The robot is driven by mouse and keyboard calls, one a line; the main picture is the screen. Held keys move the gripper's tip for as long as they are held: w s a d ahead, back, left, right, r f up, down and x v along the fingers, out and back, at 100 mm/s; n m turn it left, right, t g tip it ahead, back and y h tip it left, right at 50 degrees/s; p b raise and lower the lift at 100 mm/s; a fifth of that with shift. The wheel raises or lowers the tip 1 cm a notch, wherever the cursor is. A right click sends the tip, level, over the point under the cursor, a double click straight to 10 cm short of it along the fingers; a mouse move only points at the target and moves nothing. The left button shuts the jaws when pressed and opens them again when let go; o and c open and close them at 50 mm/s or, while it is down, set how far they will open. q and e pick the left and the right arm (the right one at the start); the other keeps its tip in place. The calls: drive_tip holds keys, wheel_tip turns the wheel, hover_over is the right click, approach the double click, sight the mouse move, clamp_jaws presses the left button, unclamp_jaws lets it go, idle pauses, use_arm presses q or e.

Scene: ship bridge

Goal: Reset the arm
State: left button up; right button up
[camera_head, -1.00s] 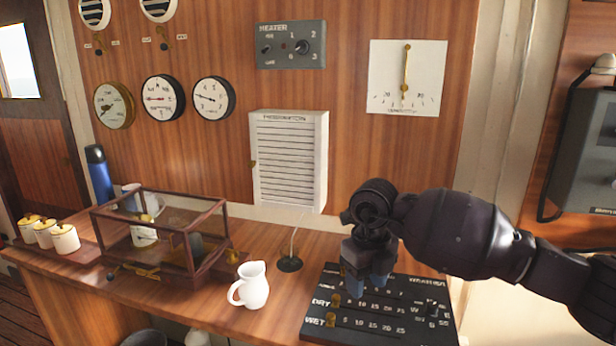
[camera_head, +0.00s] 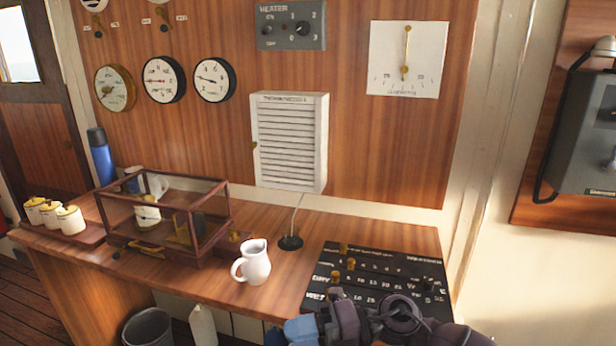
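My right arm shows at the bottom edge, right of centre. Its gripper (camera_head: 298,329) points left, low in front of the desk's front edge and the black slider panel (camera_head: 388,268). The blue-grey fingers are partly cut off by the frame, so I cannot tell whether they are open or shut. No held object shows. The panel lies on the desk with several brass sliders at its left side; the arm hides part of its near edge. My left gripper is not in view.
On the wooden desk (camera_head: 200,277) stand a white jug (camera_head: 253,264), a glass case (camera_head: 165,215) and several lidded pots (camera_head: 70,220). A blue bottle (camera_head: 101,158) stands behind. A bin (camera_head: 148,328) and a white bottle (camera_head: 203,325) are below the desk.

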drive_tip(key=d+f+m+t+h, duration=0.45)
drive_tip(key=d+m+t, duration=0.45)
drive_tip(key=m, duration=0.4)
drive_tip(key=d+f+m+t+h, duration=0.3)
drive_tip(key=d+f+m+t, duration=0.3)
drive_tip(key=m+t, duration=0.65)
drive_tip(key=s+d+f+m+g+h, duration=0.7)
drive_tip(key=s+d+f+m+h, duration=0.2)
drive_tip(key=s, duration=0.7)
drive_tip(key=d+f+m, duration=0.2)
drive_tip(key=d+f, duration=0.2)
drive_tip(key=f, duration=0.1)
drive_tip(key=shift+s+d+f, duration=0.25)
drive_tip(key=shift+s+d, duration=0.05)
drive_tip(key=shift+d, duration=0.1)
drive_tip(key=shift+h, duration=0.25)
drive_tip(key=shift+w, duration=0.1)
